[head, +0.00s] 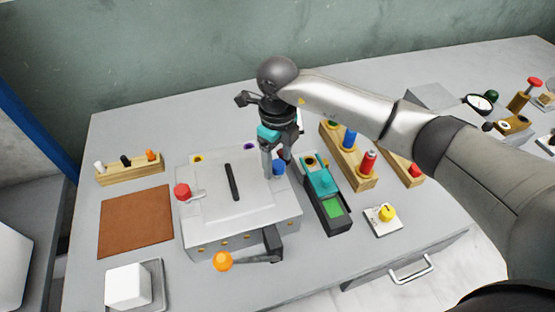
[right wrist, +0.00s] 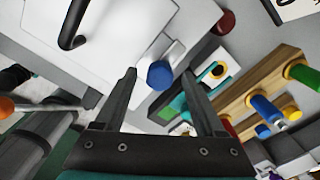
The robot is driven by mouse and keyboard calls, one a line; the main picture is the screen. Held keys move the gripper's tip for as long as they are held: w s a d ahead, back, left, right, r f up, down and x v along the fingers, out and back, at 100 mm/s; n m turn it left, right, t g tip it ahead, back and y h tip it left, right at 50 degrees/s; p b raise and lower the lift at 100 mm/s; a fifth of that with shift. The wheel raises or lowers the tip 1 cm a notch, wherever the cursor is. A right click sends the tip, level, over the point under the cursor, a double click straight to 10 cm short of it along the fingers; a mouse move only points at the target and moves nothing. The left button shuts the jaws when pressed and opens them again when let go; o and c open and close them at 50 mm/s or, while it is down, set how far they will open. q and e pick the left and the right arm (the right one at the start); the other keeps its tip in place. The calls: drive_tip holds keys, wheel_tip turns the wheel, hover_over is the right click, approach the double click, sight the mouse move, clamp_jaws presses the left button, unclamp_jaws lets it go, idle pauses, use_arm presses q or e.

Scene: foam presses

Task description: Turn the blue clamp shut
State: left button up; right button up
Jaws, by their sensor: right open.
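The blue clamp (head: 278,168) is a blue knob at the right edge of the grey press (head: 205,208). In the right wrist view the knob (right wrist: 160,74) lies between my two fingertips, with a light grey arm beside it. My right gripper (head: 276,160) points down at the clamp from above. Its jaws (right wrist: 159,76) are open, one finger on each side of the knob, and I see no clear contact. A finger hides part of the knob in the head view. My left gripper is not in view.
A red knob (head: 182,191) sits on the press's left side, and an orange-tipped lever (head: 222,261) at its front. A black box with teal and green parts (head: 335,217) stands close right. Wooden racks (head: 358,178) stand behind it. A brown mat (head: 135,222) lies left.

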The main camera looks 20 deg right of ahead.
drive_tip(key=shift+f, duration=0.35)
drive_tip(key=shift+c, duration=0.4)
clamp_jaws()
